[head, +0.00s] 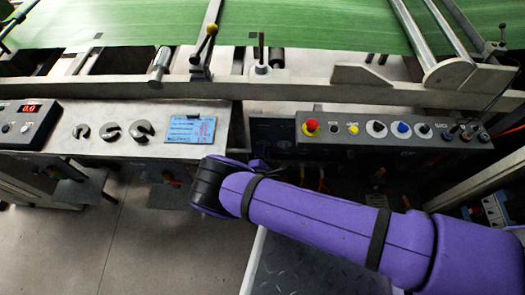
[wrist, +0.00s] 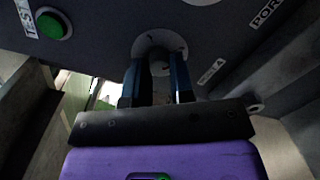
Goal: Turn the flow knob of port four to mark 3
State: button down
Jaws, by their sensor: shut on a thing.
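In the wrist view a round pale dial plate (wrist: 152,38) sits on a dark grey panel. A dark knob (wrist: 160,66) shows at its centre, partly hidden by the fingers. My gripper (wrist: 159,68) has one finger on each side of the knob and is shut on it. The dial marks and where the knob points are too dark to read. In the head view my arm hides the gripper and the knob.
A green button (wrist: 53,24) beside a "TEST" label is left of the dial. The head view shows a control box (head: 465,153) with a red button (head: 310,127), and a blue note (head: 190,130) on the bench.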

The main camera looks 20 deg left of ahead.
jog(key=shift+s+f, duration=0.1)
jog(key=c, duration=1)
grip_release()
jog(key=s, duration=0.3)
jog(key=s+d, duration=0.1)
jog(key=s, duration=0.3)
jog(key=s+d, duration=0.1)
jog(key=s, duration=0.2)
jog(key=shift+s, duration=0.25)
